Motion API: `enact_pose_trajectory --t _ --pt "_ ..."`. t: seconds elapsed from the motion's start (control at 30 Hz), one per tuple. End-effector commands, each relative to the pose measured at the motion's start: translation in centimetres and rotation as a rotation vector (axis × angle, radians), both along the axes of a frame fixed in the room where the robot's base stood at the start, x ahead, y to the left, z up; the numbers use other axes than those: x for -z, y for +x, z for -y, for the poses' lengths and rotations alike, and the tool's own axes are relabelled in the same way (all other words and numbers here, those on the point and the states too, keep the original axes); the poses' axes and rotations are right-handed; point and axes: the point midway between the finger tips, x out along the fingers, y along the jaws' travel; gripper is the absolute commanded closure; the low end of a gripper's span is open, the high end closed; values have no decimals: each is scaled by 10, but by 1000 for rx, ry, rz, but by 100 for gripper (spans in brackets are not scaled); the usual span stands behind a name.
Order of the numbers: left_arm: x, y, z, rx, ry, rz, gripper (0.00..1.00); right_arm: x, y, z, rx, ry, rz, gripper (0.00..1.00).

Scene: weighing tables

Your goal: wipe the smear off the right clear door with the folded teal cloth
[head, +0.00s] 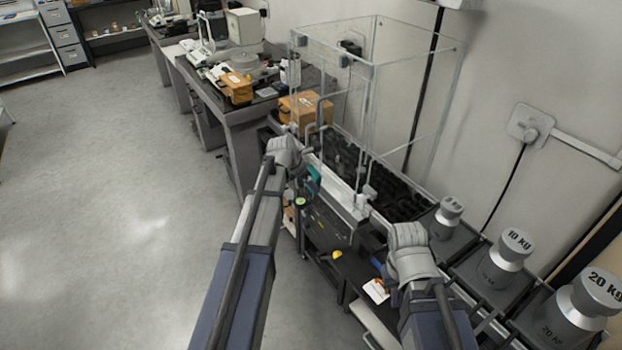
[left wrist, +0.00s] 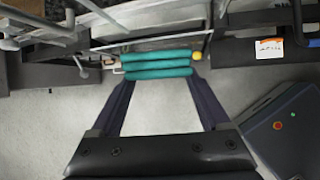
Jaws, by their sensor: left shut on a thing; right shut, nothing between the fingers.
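The folded teal cloth (left wrist: 155,65) lies across the jaws of my left gripper (left wrist: 157,62), which is shut on it. In the head view a small part of the cloth (head: 313,180) shows beside my left wrist, low in front of the clear case (head: 345,105). The case has clear front doors with handles; the right door (head: 350,150) is hard to pick out from the other panes. I cannot make out the smear. My right gripper (head: 386,286) is shut and empty, low in front of the bench and to the right of the case. Its wrist partly hides it.
Metal weights (head: 505,255) stand on the bench at right. An orange box (head: 305,110) stands by the case's left side. Below are a dark shelf, a yellow object (head: 337,255) and a white card (head: 376,291). The floor at left (head: 110,200) is clear.

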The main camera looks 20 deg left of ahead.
Motion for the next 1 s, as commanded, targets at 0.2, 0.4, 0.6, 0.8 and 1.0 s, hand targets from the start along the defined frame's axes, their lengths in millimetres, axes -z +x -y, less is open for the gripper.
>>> enact_pose_trajectory --t 0.2,0.4,0.6,0.8,1.0 --pt "0 0 0 0 0 0 81 0 0 0 0 0 0 100" --pt "0 1 1 1 0 0 81 0 0 0 0 0 0 100" --pt "0 5 4 2 0 0 81 0 0 0 0 0 0 100" --pt "0 17 12 4 0 -1 81 0 0 0 0 0 0 100" --pt "0 34 26 5 0 -1 81 0 0 0 0 0 0 100"
